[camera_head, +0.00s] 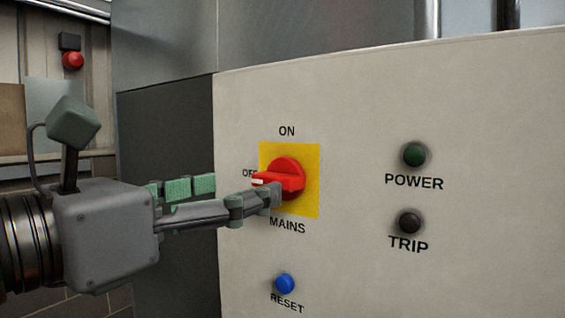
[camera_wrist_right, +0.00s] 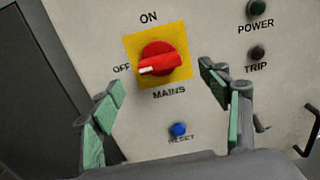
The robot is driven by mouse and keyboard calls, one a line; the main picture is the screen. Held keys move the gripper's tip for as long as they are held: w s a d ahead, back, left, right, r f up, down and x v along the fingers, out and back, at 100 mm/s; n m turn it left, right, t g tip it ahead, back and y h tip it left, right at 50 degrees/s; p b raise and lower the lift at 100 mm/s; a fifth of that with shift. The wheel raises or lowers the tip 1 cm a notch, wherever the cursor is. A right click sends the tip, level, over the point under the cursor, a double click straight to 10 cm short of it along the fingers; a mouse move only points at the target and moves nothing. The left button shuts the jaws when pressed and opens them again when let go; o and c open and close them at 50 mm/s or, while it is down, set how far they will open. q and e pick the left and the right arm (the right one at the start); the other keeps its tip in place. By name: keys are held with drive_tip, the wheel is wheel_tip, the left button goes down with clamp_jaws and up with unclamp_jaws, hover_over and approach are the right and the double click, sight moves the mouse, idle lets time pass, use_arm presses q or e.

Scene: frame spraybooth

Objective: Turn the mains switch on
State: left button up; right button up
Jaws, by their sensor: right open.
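The mains switch (camera_head: 289,172) is a red rotary knob on a yellow square plate (camera_head: 308,204), on a pale panel. Its handle lies nearly level, with the white mark pointing left at OFF. ON is printed above it. In the right wrist view the knob (camera_wrist_right: 160,60) shows whole, ahead of the fingers. My right gripper (camera_head: 240,190) is open and empty. In the head view one fingertip overlaps the lower part of the knob; I cannot tell whether it touches. In the wrist view the fingers (camera_wrist_right: 165,85) stand apart on either side of the knob. My left gripper is not in view.
A dark green POWER lamp (camera_head: 415,154) and a dark TRIP lamp (camera_head: 410,221) sit right of the switch. A blue RESET button (camera_head: 285,284) is below it. A handle (camera_wrist_right: 309,132) shows at the wrist view's right edge. A red button (camera_head: 73,60) is on the back wall.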

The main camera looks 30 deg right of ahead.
sight(270, 179)
drive_tip(key=shift+x, duration=3.9)
drive_tip(key=shift+p, duration=0.3)
drive_tip(key=c, duration=1.2)
